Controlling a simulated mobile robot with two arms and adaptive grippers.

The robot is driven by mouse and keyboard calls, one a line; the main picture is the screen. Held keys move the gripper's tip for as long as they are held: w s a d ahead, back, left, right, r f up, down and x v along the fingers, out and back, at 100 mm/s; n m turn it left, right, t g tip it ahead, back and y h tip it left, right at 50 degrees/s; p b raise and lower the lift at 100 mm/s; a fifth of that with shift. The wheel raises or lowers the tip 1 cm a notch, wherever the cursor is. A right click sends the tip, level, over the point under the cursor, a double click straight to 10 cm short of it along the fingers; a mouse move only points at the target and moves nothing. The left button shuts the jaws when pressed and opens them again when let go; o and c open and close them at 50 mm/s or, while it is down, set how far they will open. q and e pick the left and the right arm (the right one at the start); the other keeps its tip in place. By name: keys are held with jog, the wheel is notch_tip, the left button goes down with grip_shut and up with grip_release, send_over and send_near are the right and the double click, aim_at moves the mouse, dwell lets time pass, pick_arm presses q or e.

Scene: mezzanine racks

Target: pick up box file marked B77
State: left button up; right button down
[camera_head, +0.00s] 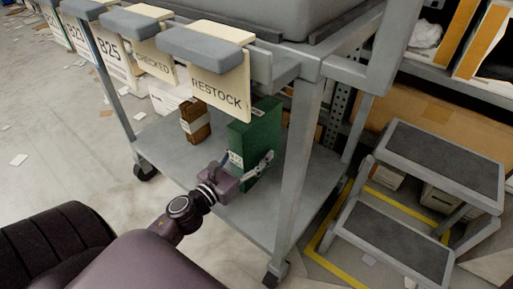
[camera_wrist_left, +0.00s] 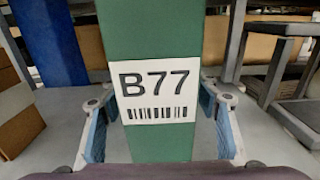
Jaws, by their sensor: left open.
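The green box file (camera_head: 262,132) stands upright on the lower shelf of the grey cart. In the left wrist view the green box file (camera_wrist_left: 150,40) fills the middle, and its white label (camera_wrist_left: 157,88) reads B77 above a barcode. My left gripper (camera_head: 262,168) is at the file's near side. In the left wrist view its two open fingers (camera_wrist_left: 158,120) stand on either side of the file, with a gap showing at each side near the tips. The right gripper is not in view.
The cart's lower shelf (camera_head: 160,146) also holds a brown box (camera_head: 195,122) left of the file. A cart post (camera_head: 294,165) stands close to the right. A hanging RESTOCK card (camera_head: 219,88) is above. A grey step stool (camera_head: 415,210) stands at the right.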

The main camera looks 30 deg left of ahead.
pick_arm(q)
jog(key=shift+w, duration=0.65)
jog(key=shift+c, duration=0.7)
jog(key=c, duration=1.3)
jog(key=shift+c, duration=0.4)
jog(key=shift+r, duration=0.1)
